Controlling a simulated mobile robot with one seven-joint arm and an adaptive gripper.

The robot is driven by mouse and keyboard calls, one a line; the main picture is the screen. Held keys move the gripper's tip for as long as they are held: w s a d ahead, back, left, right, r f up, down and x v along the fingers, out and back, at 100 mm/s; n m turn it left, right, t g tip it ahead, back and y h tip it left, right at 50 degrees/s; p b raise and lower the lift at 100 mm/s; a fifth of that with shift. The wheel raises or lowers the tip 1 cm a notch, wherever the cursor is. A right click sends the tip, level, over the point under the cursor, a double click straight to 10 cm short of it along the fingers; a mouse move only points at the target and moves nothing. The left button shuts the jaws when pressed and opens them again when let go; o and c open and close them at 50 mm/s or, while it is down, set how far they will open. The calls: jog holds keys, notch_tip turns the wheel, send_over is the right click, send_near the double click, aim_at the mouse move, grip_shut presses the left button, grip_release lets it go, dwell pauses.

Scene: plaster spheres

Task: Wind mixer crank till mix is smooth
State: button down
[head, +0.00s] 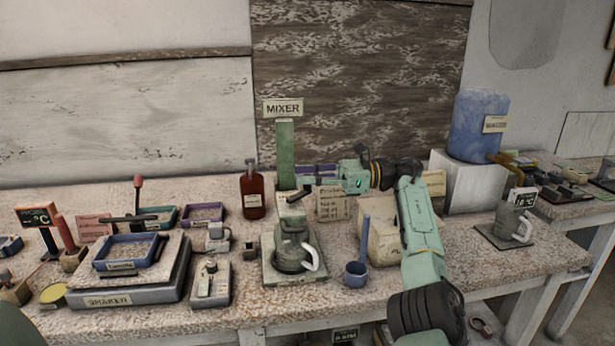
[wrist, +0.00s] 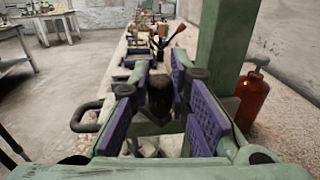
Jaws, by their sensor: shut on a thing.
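The mixer stands mid-bench, with a tall green column (head: 286,150) under a MIXER sign (head: 283,108). A grey-green jug (head: 291,247) with a pale handle sits on its base plate (head: 272,272). My gripper (head: 307,176) reaches in from the right beside the column at mid-height. In the wrist view, the purple finger pads (wrist: 160,105) are shut on a dark upright knob, the crank grip (wrist: 160,92). The column also rises close on the right in the wrist view (wrist: 226,50). The mix inside the jug cannot be seen.
A red-brown bottle (head: 252,195) stands just left of the column. A SHAKER unit (head: 110,295) fills the left. A blue water tank (head: 478,125) and another jug (head: 510,226) stand far right.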

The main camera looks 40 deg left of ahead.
jog(key=c, duration=1.5)
grip_release()
jog(key=shift+d+f+b, duration=0.15)
jog(key=shift+f+b, duration=0.05)
jog(key=shift+b, duration=0.5)
